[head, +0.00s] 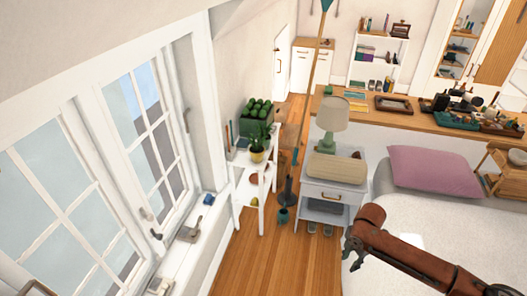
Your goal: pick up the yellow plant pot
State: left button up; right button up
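The yellow plant pot (257,155) stands on the top of a white shelf unit (241,168) by the window, with a green plant growing from it. My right gripper (348,250) is at the end of a rust-brown arm coming in from the lower right. It is in front of the bed, well to the right of and below the pot in the picture, and apart from it. Its fingers are small and dark, and I cannot tell whether they are open or shut. My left gripper is not in view.
A crate of green fruit (257,112) sits right behind the pot. A nightstand (333,190) with a lamp (331,122) stands to the right, before the bed (440,235). A tall pole (304,115) rises between shelf and nightstand. The wooden floor (262,262) in front is clear.

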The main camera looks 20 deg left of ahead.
aim_at(257, 150)
jog(key=i, duration=2.35)
jog(key=u, duration=1.8)
